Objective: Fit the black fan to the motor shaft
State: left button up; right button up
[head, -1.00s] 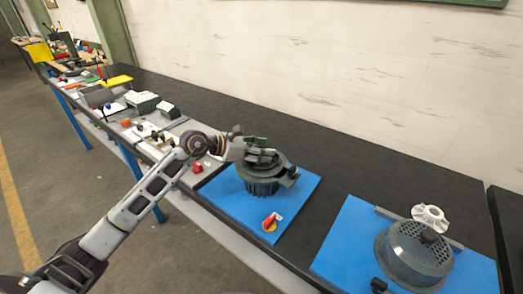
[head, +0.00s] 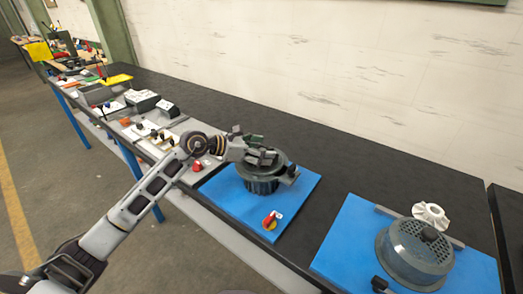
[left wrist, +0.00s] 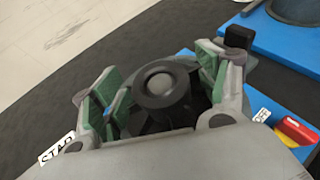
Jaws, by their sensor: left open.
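The motor (head: 262,184), a dark ribbed round housing, stands on the left blue mat. My left gripper (head: 256,152) is right above it, at its top. In the left wrist view its green-padded fingers are spread wide, either side of a round black part (left wrist: 163,88) with a grey round centre. This part sits over the motor; its outer portion is partly hidden by the fingers. I cannot tell whether it is the black fan or the motor's own top, nor how it sits on the shaft. My right gripper is not in view.
A red-and-yellow switch (head: 271,220) is on the left blue mat (head: 298,213). Tools and boxes (head: 141,101) crowd the bench's far left. The black bench behind the motor is clear.

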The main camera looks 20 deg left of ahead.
pick_arm(q)
jog(key=shift+v, duration=3.95)
jog(key=shift+r+p, duration=0.3)
jog(key=shift+r, duration=0.05)
